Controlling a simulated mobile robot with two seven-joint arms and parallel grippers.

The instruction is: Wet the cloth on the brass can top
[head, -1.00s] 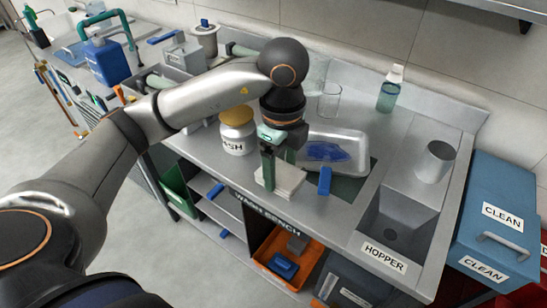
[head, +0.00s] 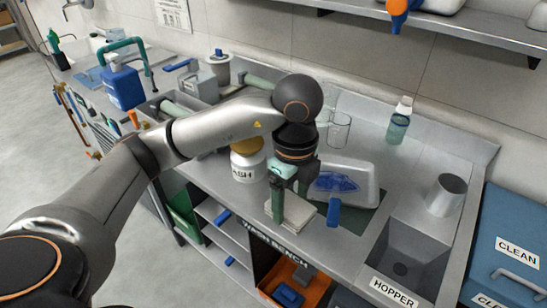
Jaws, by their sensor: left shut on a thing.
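The can with a brass-coloured top (head: 246,147) stands on the wash bench, partly behind my left arm. Its white body carries a label of which "ASH" shows. A folded pale cloth (head: 299,214), looking like a small stack, lies on the bench near the front edge, to the right of the can. My left gripper (head: 281,208) points down at the cloth's left side and is shut on it. The cloth's edge between the fingers is hidden. My right gripper is not in view.
A tray (head: 367,184) with a blue cloth (head: 338,182) and an upright blue item (head: 334,211) are right of the gripper.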

